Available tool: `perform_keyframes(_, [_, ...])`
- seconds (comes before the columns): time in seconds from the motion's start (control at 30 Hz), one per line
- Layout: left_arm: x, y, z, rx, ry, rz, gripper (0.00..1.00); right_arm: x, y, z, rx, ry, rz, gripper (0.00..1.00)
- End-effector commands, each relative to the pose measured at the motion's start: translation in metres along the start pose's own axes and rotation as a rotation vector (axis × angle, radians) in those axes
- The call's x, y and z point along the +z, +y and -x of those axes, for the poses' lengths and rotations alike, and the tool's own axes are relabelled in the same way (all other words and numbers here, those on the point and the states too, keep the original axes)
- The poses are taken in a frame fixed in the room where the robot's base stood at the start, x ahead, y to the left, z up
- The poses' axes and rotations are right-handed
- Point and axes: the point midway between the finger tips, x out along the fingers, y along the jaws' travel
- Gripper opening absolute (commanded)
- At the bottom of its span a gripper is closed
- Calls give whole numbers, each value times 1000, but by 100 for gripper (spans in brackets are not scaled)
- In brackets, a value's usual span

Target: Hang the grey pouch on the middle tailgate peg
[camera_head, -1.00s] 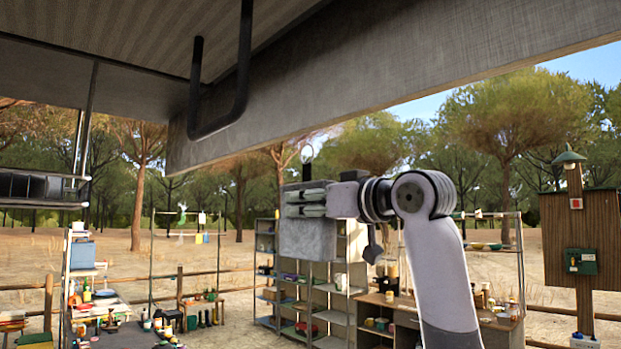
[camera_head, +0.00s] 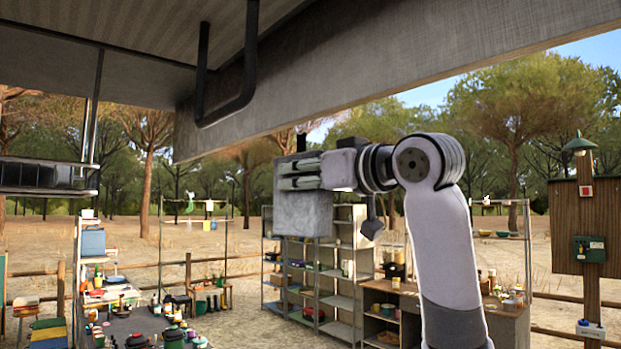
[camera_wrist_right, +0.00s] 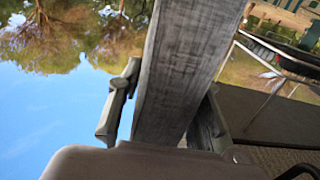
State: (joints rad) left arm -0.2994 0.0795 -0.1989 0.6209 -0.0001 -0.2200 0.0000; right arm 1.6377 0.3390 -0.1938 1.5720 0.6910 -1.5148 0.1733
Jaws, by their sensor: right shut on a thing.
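The grey pouch (camera_head: 303,214) hangs upright in the head view, below the lower edge of the tailgate (camera_head: 400,78). A short dark piece (camera_head: 301,142) stands up from its top, close under that edge; I cannot tell whether it is the pouch's loop or a peg. My right gripper (camera_head: 298,175) is shut on the pouch's upper part, coming from the right. In the right wrist view the pouch (camera_wrist_right: 185,70) shows as a grey slab between the two fingers. I cannot make out the middle peg clearly. My left gripper is not in view.
A black U-shaped bar (camera_head: 230,110) hangs from the tailgate's underside, left of the pouch. Farther off stand metal shelves (camera_head: 340,270), a wooden workbench (camera_head: 500,320) and a wooden board post (camera_head: 590,225). The air around the pouch looks clear.

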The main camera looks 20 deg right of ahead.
Motion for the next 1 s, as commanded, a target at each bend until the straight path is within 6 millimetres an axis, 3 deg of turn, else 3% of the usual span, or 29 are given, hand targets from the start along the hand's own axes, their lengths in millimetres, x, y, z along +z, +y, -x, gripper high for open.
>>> perform_keyframes(0.8, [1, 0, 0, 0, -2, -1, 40, 4, -50, 0, -2, 3, 2, 0])
perform_keyframes(1.0, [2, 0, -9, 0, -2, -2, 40, 13, -58, 0, -2, 2, 0, 0])
